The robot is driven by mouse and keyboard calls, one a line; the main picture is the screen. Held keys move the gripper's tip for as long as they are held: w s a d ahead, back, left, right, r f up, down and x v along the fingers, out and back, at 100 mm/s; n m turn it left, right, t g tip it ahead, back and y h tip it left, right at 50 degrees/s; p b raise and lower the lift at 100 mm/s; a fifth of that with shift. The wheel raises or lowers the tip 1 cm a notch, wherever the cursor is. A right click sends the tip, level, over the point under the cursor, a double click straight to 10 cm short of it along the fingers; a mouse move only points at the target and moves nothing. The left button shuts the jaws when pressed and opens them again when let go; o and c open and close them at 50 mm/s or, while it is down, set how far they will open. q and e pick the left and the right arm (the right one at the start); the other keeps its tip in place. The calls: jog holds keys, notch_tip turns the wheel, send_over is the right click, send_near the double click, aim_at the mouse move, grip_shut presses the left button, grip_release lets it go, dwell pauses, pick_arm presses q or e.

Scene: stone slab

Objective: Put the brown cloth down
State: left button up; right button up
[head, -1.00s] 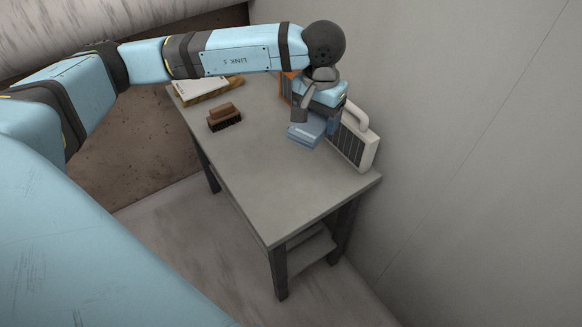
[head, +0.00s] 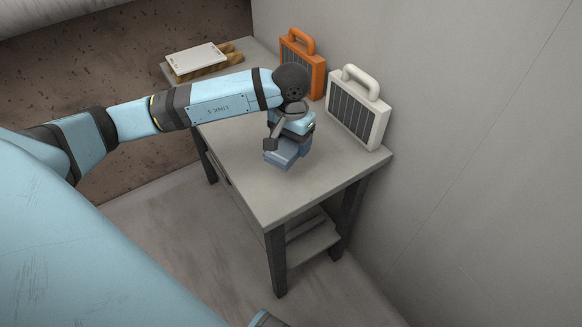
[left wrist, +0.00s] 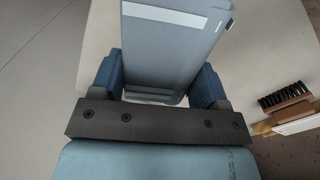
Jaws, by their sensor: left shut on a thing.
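My left gripper (head: 283,142) is over the middle of the grey table (head: 262,195) in the head view. It is shut on a blue-grey block-like thing (head: 279,158), which points down toward the tabletop. In the left wrist view this thing (left wrist: 172,50) has a pale stripe and sits between the two dark blue fingers (left wrist: 158,82). I cannot tell whether it touches the table. It does not look like a brown cloth, and I see no clear brown cloth. My right gripper is not in view.
An orange panelled case (head: 303,65) and a white one (head: 358,108) stand along the wall side. A white flat thing (head: 198,57) lies on brown pieces (head: 222,70) at the far end. A brush (left wrist: 284,98) shows in the left wrist view. The near tabletop is clear.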

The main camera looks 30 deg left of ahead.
aim_at(291, 176)
pick_arm(q)
notch_tip(291, 176, down, 10)
jog(key=shift+f, duration=0.1)
dwell(0.4)
jog(key=shift+f+b, duration=0.2)
jog(key=shift+b, duration=0.1)
jog(key=o, duration=0.8)
jog(key=shift+r, duration=0.1)
notch_tip(291, 176, up, 12)
jog(key=shift+r, duration=0.15)
